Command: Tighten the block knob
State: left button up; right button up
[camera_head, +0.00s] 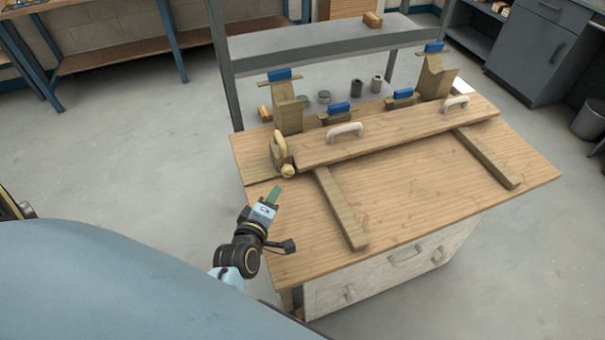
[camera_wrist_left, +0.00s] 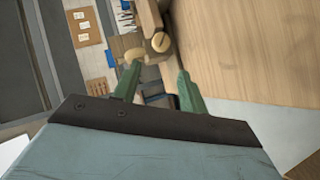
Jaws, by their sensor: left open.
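A small round pale wooden knob (camera_head: 288,171) sits at the near left end of the long wooden block (camera_head: 400,130) on the workbench. A pale disc-shaped piece (camera_head: 279,146) stands upright just behind it. My left gripper (camera_head: 274,194), with green fingers, is in front of the knob and apart from it, over the left part of the bench. In the left wrist view the gripper (camera_wrist_left: 158,76) is open and empty. The round knob (camera_wrist_left: 160,42) shows beyond the gap between the fingertips, with the disc piece (camera_wrist_left: 133,54) beside the left finger. My right gripper is out of view.
The bench top (camera_head: 430,205) has two wooden strips, one (camera_head: 340,208) near its middle. White handles (camera_head: 345,130) and blue-topped clamps (camera_head: 340,108) stand along the block. A grey shelf (camera_head: 320,42) rises behind. The bench's left front is clear.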

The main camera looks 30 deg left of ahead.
aim_at(287, 174)
pick_arm(q)
jog(key=b+x, duration=0.2)
jog(key=x, duration=1.1)
jog(key=shift+w+a+f+b, duration=0.1)
jog(key=shift+f+b, duration=0.1)
jog(key=shift+b, duration=0.1)
jog(key=c, duration=0.7)
jog(key=shift+r+g+p, duration=0.25)
jog(key=shift+g+p, duration=0.15)
jog(key=shift+p, duration=0.55)
jog(key=shift+f+m+y+p, duration=0.1)
jog(key=shift+m+y+p, duration=0.2)
jog(key=shift+m+p, duration=0.1)
jog(key=shift+f, duration=0.1)
